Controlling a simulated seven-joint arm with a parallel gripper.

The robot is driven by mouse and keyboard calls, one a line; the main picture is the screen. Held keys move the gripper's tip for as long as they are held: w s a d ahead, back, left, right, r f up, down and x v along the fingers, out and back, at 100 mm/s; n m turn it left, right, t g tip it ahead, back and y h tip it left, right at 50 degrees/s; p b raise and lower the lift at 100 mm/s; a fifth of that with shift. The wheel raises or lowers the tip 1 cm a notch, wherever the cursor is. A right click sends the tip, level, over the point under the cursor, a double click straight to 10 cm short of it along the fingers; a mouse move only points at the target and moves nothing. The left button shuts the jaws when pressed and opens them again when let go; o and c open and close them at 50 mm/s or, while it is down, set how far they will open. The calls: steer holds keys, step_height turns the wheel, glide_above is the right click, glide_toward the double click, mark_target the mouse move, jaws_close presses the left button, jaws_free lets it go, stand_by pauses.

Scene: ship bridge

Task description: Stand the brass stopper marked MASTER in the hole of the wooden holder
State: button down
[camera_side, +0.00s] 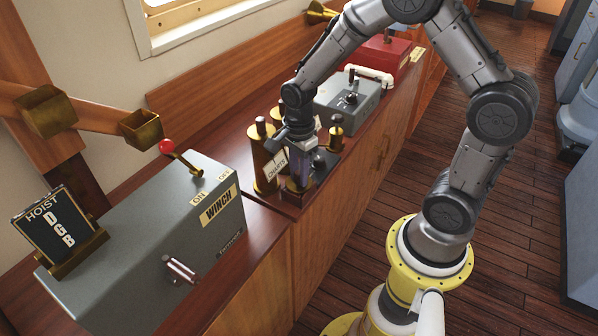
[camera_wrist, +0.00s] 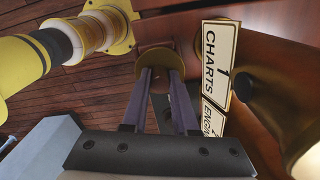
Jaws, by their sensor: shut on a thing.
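My gripper (camera_side: 300,172) points down at the right edge of the counter, in front of the brass tubes. In the wrist view my gripper (camera_wrist: 160,78) has its two fingers close together, shut on a round brass piece (camera_wrist: 155,60). The lower end of this brass piece (camera_side: 299,187) shows beneath the fingers in the side view. I cannot read a MASTER mark on it, and the fingers and arm hide much of it. I cannot make out the wooden holder or its hole in either view.
Several brass tubes (camera_side: 262,150) stand close by, one with a CHARTS plate (camera_side: 276,165). A dark-knobbed brass post (camera_side: 336,130) stands just right. The grey winch box (camera_side: 160,235) is at front left; a grey lever box (camera_side: 348,100) and red box (camera_side: 385,55) stand behind.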

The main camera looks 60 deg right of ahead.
steer(key=c, duration=0.6)
jaws_free()
step_height(320, 180, up, 14)
steer(key=shift+f, duration=0.1)
